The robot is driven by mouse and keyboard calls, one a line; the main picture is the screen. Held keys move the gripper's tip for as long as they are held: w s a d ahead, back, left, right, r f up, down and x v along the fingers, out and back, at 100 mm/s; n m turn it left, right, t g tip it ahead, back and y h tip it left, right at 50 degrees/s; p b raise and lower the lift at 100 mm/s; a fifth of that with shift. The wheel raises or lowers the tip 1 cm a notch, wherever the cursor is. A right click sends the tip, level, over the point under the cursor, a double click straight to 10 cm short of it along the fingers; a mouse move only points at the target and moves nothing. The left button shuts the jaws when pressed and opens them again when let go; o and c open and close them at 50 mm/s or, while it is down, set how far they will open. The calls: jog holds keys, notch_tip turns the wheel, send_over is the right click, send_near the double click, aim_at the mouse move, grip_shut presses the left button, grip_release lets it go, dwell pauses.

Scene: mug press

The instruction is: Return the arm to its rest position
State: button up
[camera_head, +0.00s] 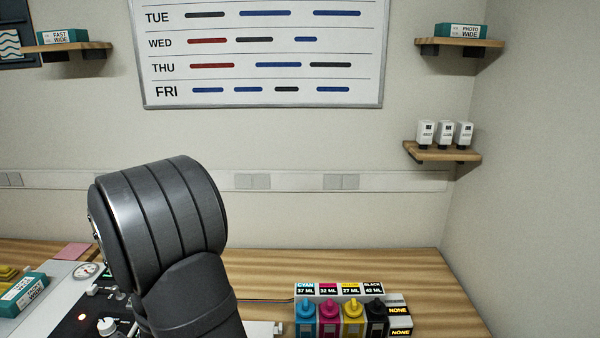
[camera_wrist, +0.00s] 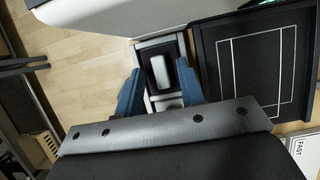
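My gripper (camera_wrist: 159,67) shows in the wrist view with its two blue fingers spread apart. The gap between the fingers looks empty; a rounded pale block in a dark recess (camera_wrist: 161,70) shows beyond the fingertips. My dark grey arm (camera_head: 165,225) rises in the lower left of the head view and hides part of the bench and machine behind it. The gripper itself is outside the head view.
A control panel with a gauge (camera_head: 88,270) lies left of my arm. Ink bottles (camera_head: 340,318) stand on the wooden bench (camera_head: 400,265) to the right. In the wrist view, a black tray with white outlines (camera_wrist: 287,60) is right of the fingers. Shelves (camera_head: 442,153) hang on the wall.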

jog(key=shift+d+f, duration=0.1)
jog(key=shift+f, duration=0.1)
jog(key=v, duration=1.1)
jog(key=x, duration=1.1)
jog(key=shift+f, duration=0.25)
notch_tip(320, 180, up, 5)
jog(key=shift+w+d+f, duration=0.1)
jog(key=shift+w+d, duration=0.05)
jog(key=w+d+r, duration=0.4)
jog(key=d+r, duration=0.3)
jog(key=d, duration=0.4)
jog(key=w+d, duration=0.1)
jog(key=w, duration=2)
jog(key=shift+w+d, duration=0.25)
jog(key=shift+w, duration=0.15)
